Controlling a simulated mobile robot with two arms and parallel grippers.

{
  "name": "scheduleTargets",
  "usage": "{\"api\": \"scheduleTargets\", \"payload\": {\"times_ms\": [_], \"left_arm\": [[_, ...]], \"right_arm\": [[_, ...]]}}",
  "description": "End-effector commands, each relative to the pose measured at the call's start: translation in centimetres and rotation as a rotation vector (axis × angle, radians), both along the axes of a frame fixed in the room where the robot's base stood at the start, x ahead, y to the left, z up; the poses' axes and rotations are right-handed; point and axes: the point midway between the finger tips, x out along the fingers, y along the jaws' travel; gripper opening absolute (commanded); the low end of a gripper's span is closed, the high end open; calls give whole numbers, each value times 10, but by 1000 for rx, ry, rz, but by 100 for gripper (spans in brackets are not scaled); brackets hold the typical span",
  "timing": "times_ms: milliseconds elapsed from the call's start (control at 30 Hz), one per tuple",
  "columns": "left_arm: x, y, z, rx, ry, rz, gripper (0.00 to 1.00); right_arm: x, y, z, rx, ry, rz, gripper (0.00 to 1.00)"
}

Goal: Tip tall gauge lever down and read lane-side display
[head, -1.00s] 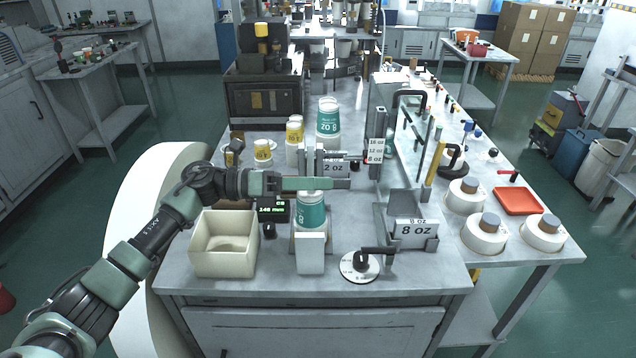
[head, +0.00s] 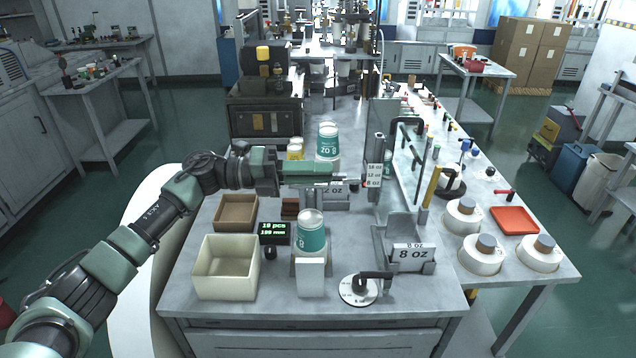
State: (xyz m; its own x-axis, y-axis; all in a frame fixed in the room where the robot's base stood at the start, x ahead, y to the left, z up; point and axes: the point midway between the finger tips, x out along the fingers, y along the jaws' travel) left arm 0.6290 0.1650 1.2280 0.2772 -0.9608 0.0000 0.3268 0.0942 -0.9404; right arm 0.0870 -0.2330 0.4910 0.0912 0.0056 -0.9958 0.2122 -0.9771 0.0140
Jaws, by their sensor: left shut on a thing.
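The cup gauge is a grey upright post (head: 378,146) with a white card (head: 374,172) marked in ounces. A thin dark lever with a red tip (head: 364,183) reaches to the post's left side. My left gripper (head: 342,180) comes in from the left, level with this lever, and is shut on it; its fingertips are small and partly merged with the grey parts behind. The small black display (head: 275,233) stands left of the teal cup stack (head: 312,234) and shows green text, "18 pcs" and "199 mm". My right gripper is not in view.
A cream bin (head: 226,278) and a brown tray (head: 236,197) stand at the left. An 8 oz holder (head: 413,256) and a round base with a black handle (head: 359,289) are at the front right. Another teal stack (head: 328,141) stands behind my arm.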

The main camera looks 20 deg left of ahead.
Motion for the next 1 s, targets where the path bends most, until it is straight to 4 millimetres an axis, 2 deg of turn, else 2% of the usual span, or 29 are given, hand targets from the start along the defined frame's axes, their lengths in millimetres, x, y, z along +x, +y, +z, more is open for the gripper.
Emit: {"api": "scheduleTargets", "payload": {"times_ms": [167,333,967,1000], "left_arm": [[11,3,13,-32,108,1,0],[18,5,19,-32,108,-1,0],[24,7,24,-31,107,1,0],[24,7,24,-31,107,1,17]], "right_arm": [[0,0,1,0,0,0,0],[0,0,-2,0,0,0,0],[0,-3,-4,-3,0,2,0],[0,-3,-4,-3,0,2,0]]}}
